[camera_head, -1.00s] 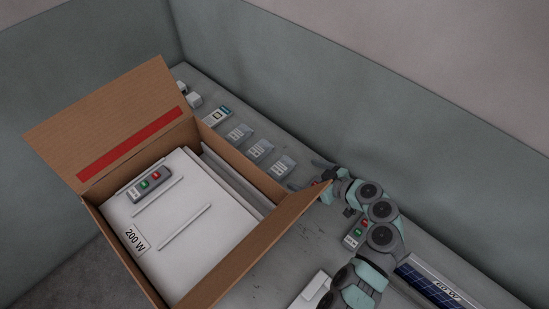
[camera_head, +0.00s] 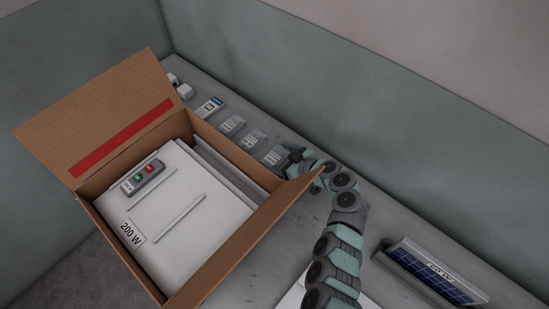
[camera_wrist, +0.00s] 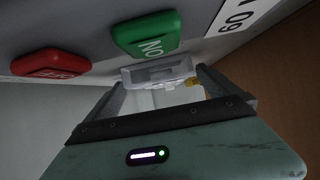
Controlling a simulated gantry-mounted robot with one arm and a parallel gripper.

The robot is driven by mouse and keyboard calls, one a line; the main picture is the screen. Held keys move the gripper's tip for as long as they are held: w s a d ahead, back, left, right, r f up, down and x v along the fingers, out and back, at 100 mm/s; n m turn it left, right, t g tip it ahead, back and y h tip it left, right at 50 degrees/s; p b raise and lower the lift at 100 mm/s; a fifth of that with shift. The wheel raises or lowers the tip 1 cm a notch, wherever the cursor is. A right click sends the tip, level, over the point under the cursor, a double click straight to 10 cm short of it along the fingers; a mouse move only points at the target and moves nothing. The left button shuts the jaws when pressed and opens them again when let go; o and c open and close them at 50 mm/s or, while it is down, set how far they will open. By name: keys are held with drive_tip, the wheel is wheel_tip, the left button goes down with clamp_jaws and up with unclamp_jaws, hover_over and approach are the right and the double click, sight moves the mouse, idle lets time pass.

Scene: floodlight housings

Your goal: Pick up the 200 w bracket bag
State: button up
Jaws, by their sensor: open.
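Several small clear-grey bags with pale labels lie in a row along the bench in the head view, the nearest one (camera_head: 275,157) beside my gripper (camera_head: 291,158). The labels are too small to read, so I cannot tell which is the 200 W bracket bag. In the wrist view my gripper (camera_wrist: 165,90) is open. A pale translucent bag (camera_wrist: 158,72) with a yellowish bit shows between and beyond its fingertips. I cannot tell whether they touch it.
An open cardboard box (camera_head: 222,262) holds a white 200 W panel (camera_head: 185,220) and a remote (camera_head: 143,179); its right flap rises near my arm. A 60 W solar panel (camera_head: 432,272) stands at right. A grey control with green (camera_wrist: 147,33) and red buttons fills the wrist view's top.

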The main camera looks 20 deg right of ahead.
drive_tip(key=shift+c, duration=0.3)
drive_tip(key=c, duration=1.3)
drive_tip(key=shift+r, duration=0.1)
